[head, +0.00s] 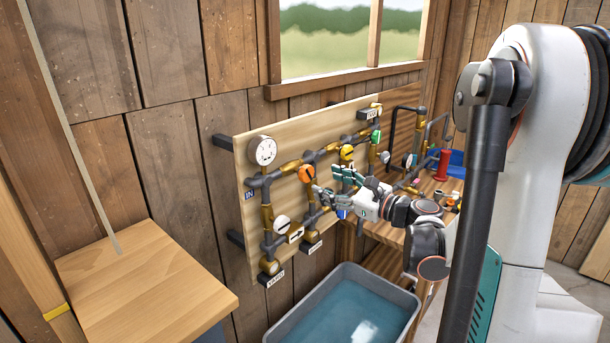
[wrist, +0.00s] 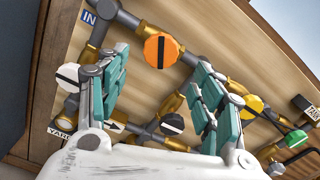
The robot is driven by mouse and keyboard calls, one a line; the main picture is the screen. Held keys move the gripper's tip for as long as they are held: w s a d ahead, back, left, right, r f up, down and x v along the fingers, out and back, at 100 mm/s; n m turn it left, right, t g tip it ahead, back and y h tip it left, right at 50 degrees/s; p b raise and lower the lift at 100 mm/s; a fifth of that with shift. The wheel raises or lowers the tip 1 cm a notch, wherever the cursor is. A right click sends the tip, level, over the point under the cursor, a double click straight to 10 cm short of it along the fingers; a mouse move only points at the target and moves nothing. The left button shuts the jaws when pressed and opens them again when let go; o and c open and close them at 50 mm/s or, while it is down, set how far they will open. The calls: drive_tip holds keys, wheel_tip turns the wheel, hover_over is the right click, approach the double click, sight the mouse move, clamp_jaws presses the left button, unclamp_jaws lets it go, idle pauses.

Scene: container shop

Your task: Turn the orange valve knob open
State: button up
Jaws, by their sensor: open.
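The orange valve knob (head: 306,173) is on the pipe run of the wooden panel (head: 262,130), right of the white gauge. In the wrist view the orange knob (wrist: 161,51) shows face-on with a dark slot running up and down, beyond the fingertips and between them. My gripper (head: 338,184) is open and empty, to the right of the orange knob in the head view and apart from it. Its teal fingers (wrist: 160,80) stand spread in the wrist view.
A white knob (wrist: 68,77), a dark knob (wrist: 172,124), a yellow knob (wrist: 252,104) and a green knob (wrist: 295,137) sit on nearby pipes. A round gauge (head: 262,151) is at the panel's upper left. A grey tub (head: 407,300) of water stands below. A wooden bench (head: 140,270) is at left.

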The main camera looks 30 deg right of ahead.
sight(309, 176)
drive_tip(key=x, duration=0.8)
drive_tip(key=shift+w, duration=0.25)
drive_tip(key=c, duration=1.1)
